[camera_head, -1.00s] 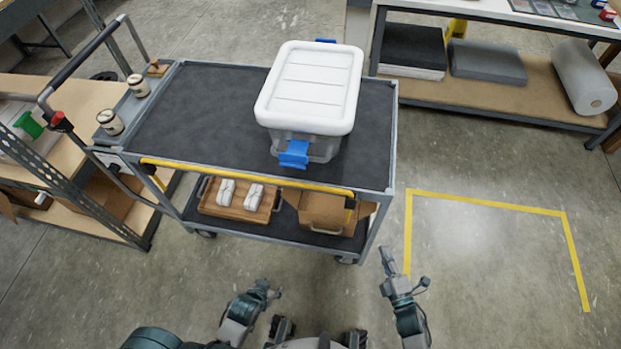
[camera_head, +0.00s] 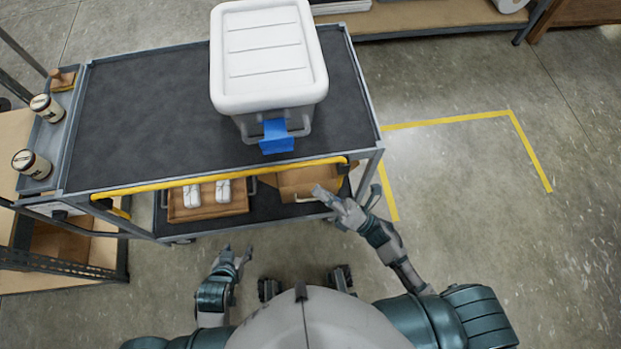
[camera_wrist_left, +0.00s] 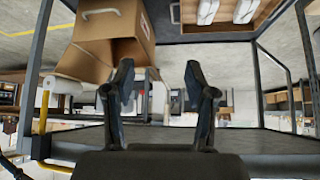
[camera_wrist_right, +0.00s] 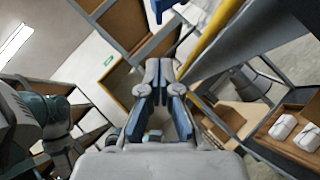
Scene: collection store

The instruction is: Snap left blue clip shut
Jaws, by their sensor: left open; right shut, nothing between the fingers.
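A plastic box with a white lid (camera_head: 268,60) stands on the cart's top deck. A blue clip (camera_head: 277,137) is on its near end and seems to stick outward from the wall; whether it is latched is not clear. A blue piece, probably this clip (camera_wrist_right: 160,8), is cut off at the top of the right wrist view. My right gripper (camera_head: 326,200) is shut and empty, below and right of the clip, near the cart's front edge. My left gripper (camera_head: 237,252) is open and empty in front of the cart; its parted fingers show in the left wrist view (camera_wrist_left: 158,80).
A yellow bar (camera_head: 220,177) runs along the cart's front. The lower shelf holds a tray with white packages (camera_head: 207,193) and an open cardboard box (camera_head: 296,180). Two jars (camera_head: 32,164) stand at the cart's left end. The top deck (camera_head: 150,105) left of the box is bare.

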